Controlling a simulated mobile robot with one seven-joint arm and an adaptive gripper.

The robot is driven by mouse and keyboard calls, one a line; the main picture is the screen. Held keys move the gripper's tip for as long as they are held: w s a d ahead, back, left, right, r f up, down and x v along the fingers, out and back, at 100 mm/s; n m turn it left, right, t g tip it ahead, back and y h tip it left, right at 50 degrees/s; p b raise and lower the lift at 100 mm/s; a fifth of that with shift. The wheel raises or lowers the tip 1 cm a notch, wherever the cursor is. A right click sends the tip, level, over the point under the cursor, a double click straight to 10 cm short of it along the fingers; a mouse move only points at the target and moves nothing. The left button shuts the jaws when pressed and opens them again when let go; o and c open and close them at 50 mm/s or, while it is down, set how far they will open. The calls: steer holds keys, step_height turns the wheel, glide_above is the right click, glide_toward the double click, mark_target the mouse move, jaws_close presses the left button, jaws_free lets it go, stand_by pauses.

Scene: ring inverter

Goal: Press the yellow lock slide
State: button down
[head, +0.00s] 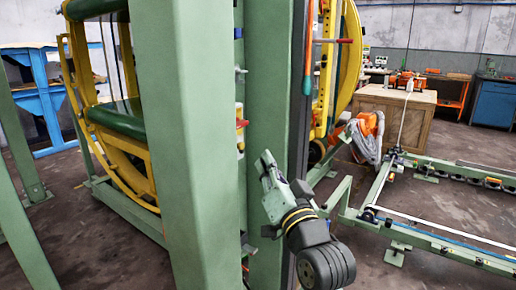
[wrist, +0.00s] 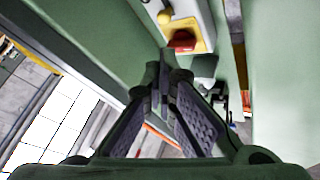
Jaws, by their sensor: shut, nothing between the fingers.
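In the wrist view, a pale control box on a green post carries a small rounded yellow piece (wrist: 164,17) and a red knob (wrist: 182,40) on a yellow plate. I cannot tell for sure whether the yellow piece is the lock slide. My gripper (wrist: 160,72) is shut and empty, its fingertips just below the red knob in the picture; I cannot tell whether they touch anything. In the head view, my gripper (head: 267,163) is beside the green post, and a red knob (head: 242,123) shows to its upper left. The yellow piece is not clear there.
A thick green post (head: 180,130) stands close on the left, with another green post (head: 268,80) behind my gripper. A yellow ring frame (head: 130,165) stands at the left. Green floor rails (head: 440,245), an orange bundle (head: 366,135) and a wooden crate (head: 400,112) are at the right.

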steer(key=p+x, duration=0.2)
steer(key=x, duration=0.7)
steer(key=shift+w, duration=0.25)
step_height(320, 180, down, 4)
steer(key=shift+r+b, duration=0.15)
steer(key=shift+b, duration=0.95)
steer(key=shift+a, duration=0.1)
